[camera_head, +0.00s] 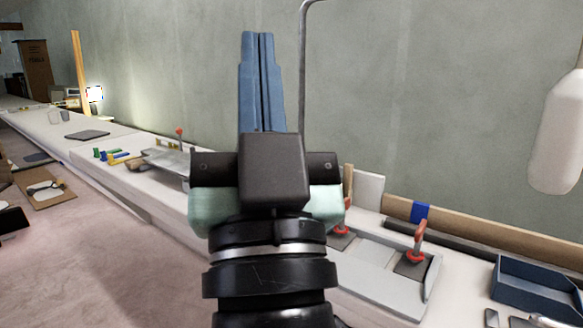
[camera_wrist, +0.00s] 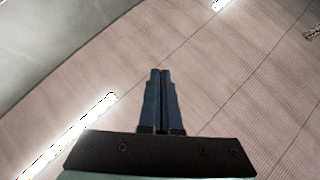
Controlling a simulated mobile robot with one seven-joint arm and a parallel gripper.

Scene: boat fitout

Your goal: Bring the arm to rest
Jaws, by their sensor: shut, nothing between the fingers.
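My gripper (camera_head: 257,38) is raised in the middle of the head view, its two blue fingers pointing up in front of the green-grey wall. The fingers lie side by side, closed against each other, with nothing between them. In the wrist view my gripper (camera_wrist: 160,73) also shows shut and empty. Behind it there is a planked surface with bright light strips, and nothing is near the fingertips. My arm hides part of the bench behind it.
A long white bench (camera_head: 120,137) runs along the wall (camera_head: 400,100). At right are a grey tray (camera_head: 375,274) with red-handled clamps, a blue bin (camera_head: 535,290) and a brown roll (camera_head: 480,226). A white cylinder (camera_head: 560,130) hangs at far right. Small tools lie on the left bench.

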